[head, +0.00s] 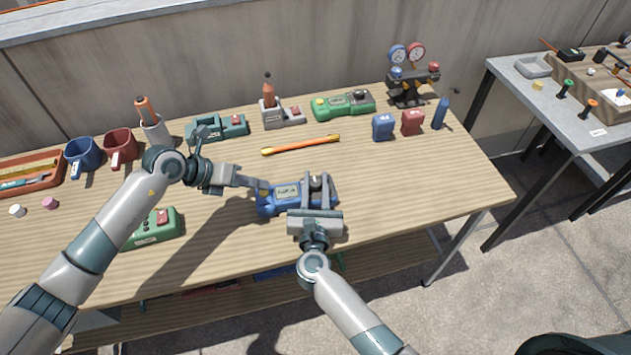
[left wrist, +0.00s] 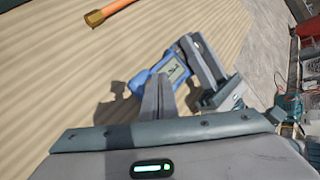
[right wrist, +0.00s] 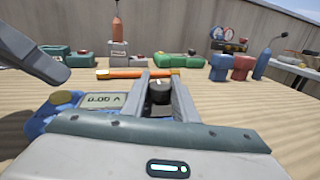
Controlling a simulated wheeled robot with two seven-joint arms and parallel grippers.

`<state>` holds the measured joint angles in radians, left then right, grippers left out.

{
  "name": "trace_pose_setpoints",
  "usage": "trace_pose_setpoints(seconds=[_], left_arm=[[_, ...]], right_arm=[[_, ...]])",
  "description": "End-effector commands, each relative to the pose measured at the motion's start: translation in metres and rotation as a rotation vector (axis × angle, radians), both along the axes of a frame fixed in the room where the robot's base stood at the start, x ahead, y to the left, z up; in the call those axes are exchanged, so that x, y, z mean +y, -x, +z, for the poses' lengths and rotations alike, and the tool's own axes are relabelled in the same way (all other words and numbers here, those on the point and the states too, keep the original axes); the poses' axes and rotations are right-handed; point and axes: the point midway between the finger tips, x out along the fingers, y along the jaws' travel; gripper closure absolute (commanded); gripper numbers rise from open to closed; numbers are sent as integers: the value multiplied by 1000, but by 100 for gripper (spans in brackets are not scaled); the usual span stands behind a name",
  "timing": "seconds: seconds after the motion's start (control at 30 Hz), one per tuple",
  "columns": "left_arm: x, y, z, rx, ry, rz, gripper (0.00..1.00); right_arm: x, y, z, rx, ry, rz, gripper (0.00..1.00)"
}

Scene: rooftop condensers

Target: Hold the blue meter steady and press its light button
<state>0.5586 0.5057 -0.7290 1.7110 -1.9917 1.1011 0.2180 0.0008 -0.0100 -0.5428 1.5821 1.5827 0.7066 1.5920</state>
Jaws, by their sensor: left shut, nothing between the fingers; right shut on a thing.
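The blue meter (head: 274,207) lies on the wooden table near its front edge. Its display, reading 0.00 A, shows in the right wrist view (right wrist: 102,101), with a yellow button (right wrist: 62,98) at the left end and a black dial (right wrist: 160,92) at the right. My right gripper (head: 316,186) is shut on the meter, its fingers on either side of the dial. My left gripper (head: 264,185) is shut and empty. Its tip is just above the yellow button, with a small gap in the right wrist view. The left wrist view shows the meter (left wrist: 172,68) just beyond the left fingertips.
A green device (head: 155,232) with a red part lies left of the meter, below my left arm. An orange rod (head: 300,145) lies behind the meter. Blue (head: 382,127) and red (head: 412,122) blocks stand at back right. Bare tabletop lies right of the meter.

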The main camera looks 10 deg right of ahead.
Motion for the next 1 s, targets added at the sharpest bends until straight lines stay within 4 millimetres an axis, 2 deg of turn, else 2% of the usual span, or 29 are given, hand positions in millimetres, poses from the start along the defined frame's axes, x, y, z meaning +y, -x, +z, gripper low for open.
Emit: trace_pose_setpoints(seconds=[1.0], left_arm=[[0, 0, -10, 1, -1, -1, 100]], right_arm=[[0, 0, 0, 0, -1, 0, 100]])
